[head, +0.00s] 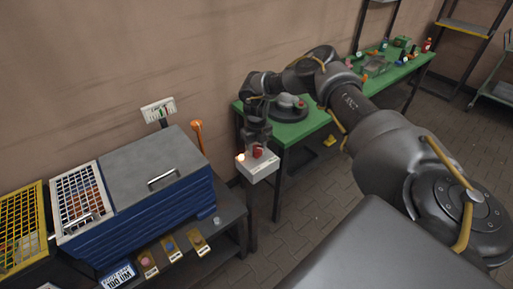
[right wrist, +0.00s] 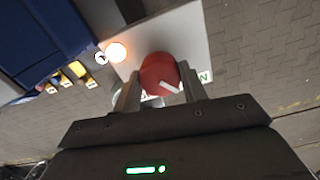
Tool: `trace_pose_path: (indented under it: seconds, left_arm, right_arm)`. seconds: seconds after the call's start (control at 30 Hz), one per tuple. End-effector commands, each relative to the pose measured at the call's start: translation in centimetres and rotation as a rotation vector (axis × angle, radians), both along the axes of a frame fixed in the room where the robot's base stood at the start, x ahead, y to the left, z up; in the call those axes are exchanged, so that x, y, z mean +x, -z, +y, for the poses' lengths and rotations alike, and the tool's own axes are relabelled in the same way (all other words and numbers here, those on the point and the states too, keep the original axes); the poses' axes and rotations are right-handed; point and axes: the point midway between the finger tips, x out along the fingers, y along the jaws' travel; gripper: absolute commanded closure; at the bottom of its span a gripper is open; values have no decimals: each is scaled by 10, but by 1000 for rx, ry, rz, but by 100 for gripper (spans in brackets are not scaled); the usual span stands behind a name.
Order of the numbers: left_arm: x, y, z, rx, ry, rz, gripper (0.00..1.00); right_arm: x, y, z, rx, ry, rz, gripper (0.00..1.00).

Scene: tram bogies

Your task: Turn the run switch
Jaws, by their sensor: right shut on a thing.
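The run switch is a red round knob (head: 257,153) on a white box (head: 262,171) that stands on a dark post in the head view. In the right wrist view the knob (right wrist: 158,70) has a white pointer mark slanting toward the lower right. Green lettering shows on the box by its right side, partly hidden. My right gripper (head: 257,142) reaches down over the knob. Its two fingers (right wrist: 156,92) are shut on the knob's sides. A lamp (right wrist: 116,52) beside the knob glows orange. My left gripper is not in view.
A blue cabinet (head: 140,215) with a grey lid stands left of the switch box. A green-topped table (head: 300,130) stands behind, with a dark round object (head: 288,108) on it. Several labelled blocks lie on the dark shelf in front of the cabinet. The paved floor to the right is open.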

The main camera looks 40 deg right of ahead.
Motion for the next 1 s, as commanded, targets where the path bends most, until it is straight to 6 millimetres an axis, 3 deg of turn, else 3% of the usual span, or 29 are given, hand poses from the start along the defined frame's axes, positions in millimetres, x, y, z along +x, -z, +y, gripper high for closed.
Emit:
trace_pose_path:
  seconds: [1.0]
  left_arm:
    - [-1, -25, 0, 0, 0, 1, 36]
  right_arm:
    - [1, -2, 0, -1, 891, -2, 81]
